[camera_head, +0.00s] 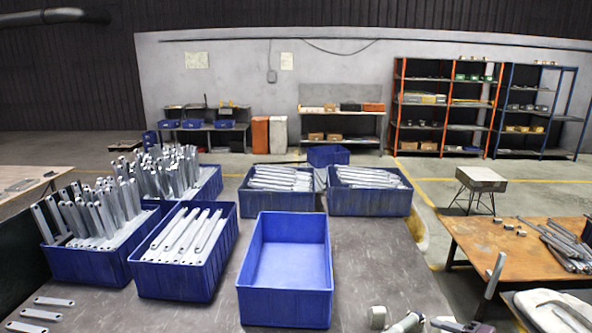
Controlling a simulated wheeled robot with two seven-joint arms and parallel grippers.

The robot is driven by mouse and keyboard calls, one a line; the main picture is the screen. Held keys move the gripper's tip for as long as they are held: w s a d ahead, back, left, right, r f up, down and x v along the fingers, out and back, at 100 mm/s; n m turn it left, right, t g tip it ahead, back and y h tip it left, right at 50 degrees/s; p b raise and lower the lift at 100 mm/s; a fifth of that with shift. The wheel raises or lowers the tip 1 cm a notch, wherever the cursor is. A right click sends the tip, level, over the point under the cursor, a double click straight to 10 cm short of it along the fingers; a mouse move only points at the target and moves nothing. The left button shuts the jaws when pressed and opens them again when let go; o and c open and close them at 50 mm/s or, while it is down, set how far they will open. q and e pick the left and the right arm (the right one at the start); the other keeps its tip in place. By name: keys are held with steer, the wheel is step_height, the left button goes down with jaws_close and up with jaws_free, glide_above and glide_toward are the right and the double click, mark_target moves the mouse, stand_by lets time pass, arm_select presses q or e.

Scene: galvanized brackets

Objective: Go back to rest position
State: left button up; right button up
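The lower right edge shows part of my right gripper (478,325), dark and cut off by the frame. A grey metal bracket (495,271) stands tilted up from it, and the gripper appears shut on its lower end. The fingertips are mostly hidden. My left gripper is not in view. An empty blue bin (285,305) stands on the grey table, left of my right gripper. A blue bin of flat-lying brackets (172,282) stands left of it, and a bin of upright brackets (95,268) further left.
Two bins of brackets (277,202) (370,204) stand at the table's back. Loose brackets (42,314) lie front left. A wooden table (490,243) with a pile of metal bars is at right. The grey table (375,260) is clear right of the empty bin.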

steer(key=s+a+f+n+g+h, duration=0.1)
steer(key=s+a+f+n+h, duration=0.5)
steer(key=a+f+n, duration=0.15)
steer(key=s+a+r+n+g+h, duration=0.2)
steer(key=s+a+n+g, duration=0.1)
steer(key=s, duration=0.7)
steer(key=s+a+r+n+g+h, duration=0.1)
steer(key=s+a+r+n+g, duration=0.15)
steer(key=s, duration=0.75)
step_height(320, 180, down, 39)
steer(key=s+g+b, duration=0.2)
steer(key=b, duration=0.8)
arm_select(q)
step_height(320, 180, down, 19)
steer(key=b, duration=0.8)
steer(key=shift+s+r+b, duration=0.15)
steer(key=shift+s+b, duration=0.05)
steer(key=shift+b, duration=0.15)
arm_select(e)
steer(key=s+d+f, duration=0.1)
steer(key=s+f, duration=0.8)
steer(key=f, duration=0.4)
steer(key=s+d+f+g, duration=0.1)
steer(key=s+f, duration=0.9)
steer(key=f, duration=0.4)
steer(key=shift+s+d+f+n+h, duration=0.15)
steer(key=shift+d+n+h, duration=0.15)
steer(key=shift+d, duration=0.1)
